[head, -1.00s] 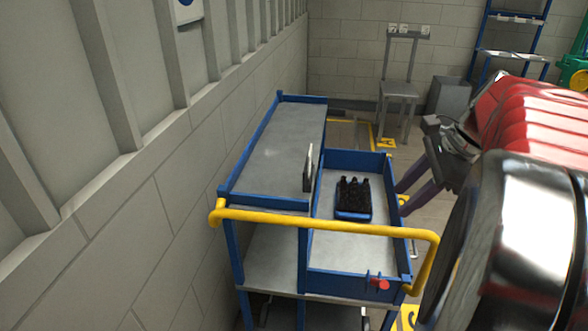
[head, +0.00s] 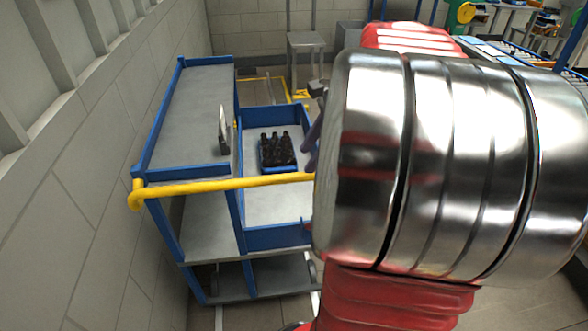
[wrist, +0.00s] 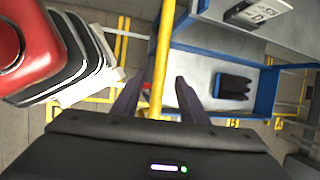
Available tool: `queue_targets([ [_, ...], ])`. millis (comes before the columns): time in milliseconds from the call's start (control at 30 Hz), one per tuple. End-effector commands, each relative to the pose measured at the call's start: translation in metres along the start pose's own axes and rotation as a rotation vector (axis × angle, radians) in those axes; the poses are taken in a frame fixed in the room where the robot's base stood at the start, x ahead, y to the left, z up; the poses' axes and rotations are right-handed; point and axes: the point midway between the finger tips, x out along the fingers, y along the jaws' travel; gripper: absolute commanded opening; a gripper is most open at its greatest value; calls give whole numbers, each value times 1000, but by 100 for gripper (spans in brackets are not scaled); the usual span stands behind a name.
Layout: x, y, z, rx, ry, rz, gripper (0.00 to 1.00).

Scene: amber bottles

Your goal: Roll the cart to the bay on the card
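The cart (head: 193,110) has a blue frame, grey shelves and a yellow push handle (head: 225,185); it stands beside the left wall. Its card (head: 223,130) stands upright between the top shelf and the blue-walled tray; in the wrist view the card (wrist: 262,10) shows a large letter like D and smaller marks. A blue crate of dark bottles (head: 277,151) sits in the tray. My gripper (wrist: 158,88) is open in the wrist view, with the yellow handle running between its spread fingers, gaps on both sides. In the head view my arm hides most of it and the handle's right end.
The block wall (head: 110,130) runs close along the cart's left side. Work tables stand at the far right.

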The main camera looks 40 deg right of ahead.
Motion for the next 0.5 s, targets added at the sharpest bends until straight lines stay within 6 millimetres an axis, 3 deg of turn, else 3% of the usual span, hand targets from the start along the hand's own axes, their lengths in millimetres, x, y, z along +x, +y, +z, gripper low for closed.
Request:
queue_targets([
  [300, 50, 0, 0, 0, -2, 3, 39],
  [500, 73, 0, 0, -1, 0, 1, 39],
])
